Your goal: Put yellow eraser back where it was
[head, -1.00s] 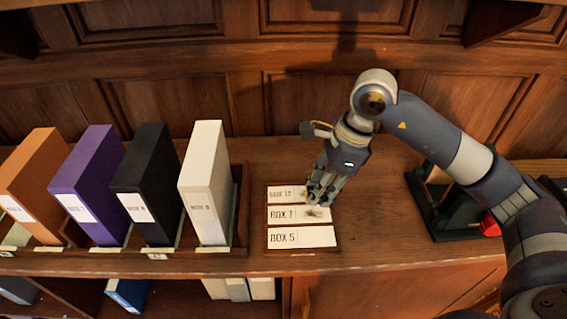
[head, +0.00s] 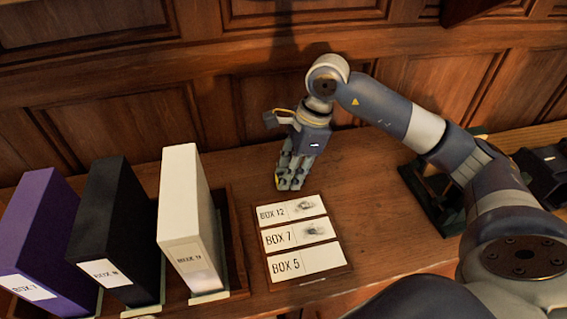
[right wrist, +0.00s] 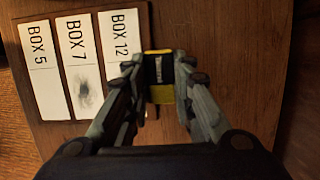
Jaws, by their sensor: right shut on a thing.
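The yellow eraser (right wrist: 161,94), with a dark band around its middle, sits between the fingertips of my right gripper (right wrist: 160,88) in the right wrist view. The right gripper is shut on it. In the head view the right gripper (head: 290,183) points down just behind the far edge of the label board, and only a speck of yellow shows at its fingertips. The label board (head: 262,257) carries white cards reading BOX 12, BOX 7 and BOX 5. Dark smudges mark the BOX 12 and BOX 7 cards. My left gripper is out of view.
Purple (head: 40,232), black (head: 112,230) and white (head: 185,215) box files stand upright in a wooden rack left of the board. A dark green stand (head: 430,200) is at the right, partly behind my arm. Bare wood lies between the board and the stand.

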